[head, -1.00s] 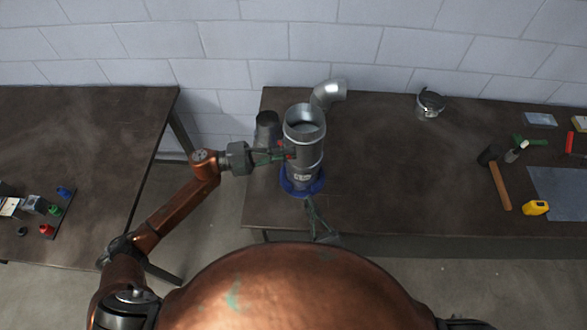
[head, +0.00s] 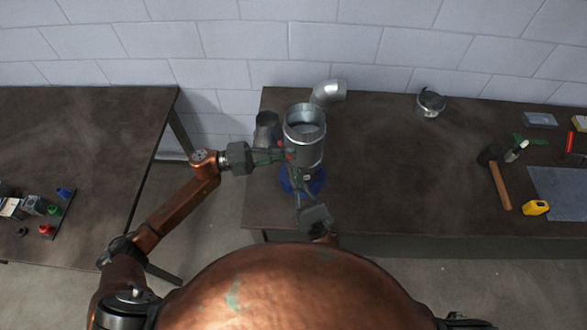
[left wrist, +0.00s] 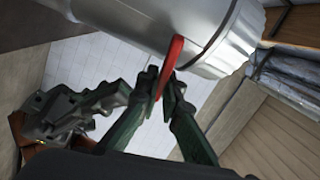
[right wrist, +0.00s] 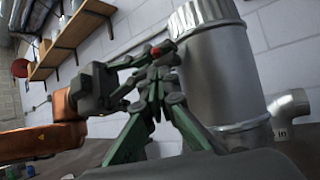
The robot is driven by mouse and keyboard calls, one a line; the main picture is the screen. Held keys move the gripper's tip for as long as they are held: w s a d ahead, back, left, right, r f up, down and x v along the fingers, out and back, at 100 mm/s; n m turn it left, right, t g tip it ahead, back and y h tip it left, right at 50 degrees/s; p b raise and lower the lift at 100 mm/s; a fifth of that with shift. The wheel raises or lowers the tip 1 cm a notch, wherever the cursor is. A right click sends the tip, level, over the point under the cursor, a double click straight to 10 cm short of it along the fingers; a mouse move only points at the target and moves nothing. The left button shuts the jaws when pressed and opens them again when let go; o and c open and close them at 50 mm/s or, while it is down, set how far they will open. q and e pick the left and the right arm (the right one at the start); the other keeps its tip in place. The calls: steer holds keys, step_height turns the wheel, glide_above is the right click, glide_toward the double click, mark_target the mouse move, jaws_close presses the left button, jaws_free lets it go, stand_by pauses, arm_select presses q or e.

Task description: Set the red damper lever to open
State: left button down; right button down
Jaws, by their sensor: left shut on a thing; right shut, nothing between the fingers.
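The red damper lever (left wrist: 168,65) sticks out from the side of an upright silver duct (left wrist: 190,30). In the head view the duct (head: 304,135) stands on a blue base (head: 315,186), and the lever (head: 290,156) is a small red spot on its left side. My left gripper (left wrist: 165,88) is shut on the lever, its fingers on either side of it. My right gripper (right wrist: 155,85) is shut and empty, close in front of the duct, and in the head view (head: 295,185) it covers part of the duct's lower front. The lever's pivot is hard to make out.
A silver elbow (head: 330,93) and a dark cylinder (head: 266,130) stand behind and left of the duct. A clamp ring (head: 430,103), hammer (head: 499,178) and yellow tape measure (head: 536,208) lie to the right. The table between is clear.

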steer(key=shift+w+a+r, duration=0.1)
steer(key=shift+w+r, duration=0.05)
steer(key=shift+r, duration=0.75)
arm_select(q)
steer(key=c, duration=2.1)
jaws_free()
steer(key=shift+s, duration=0.1)
arm_select(e)
steer(key=shift+w+r, duration=0.1)
steer(key=shift+r, duration=0.6)
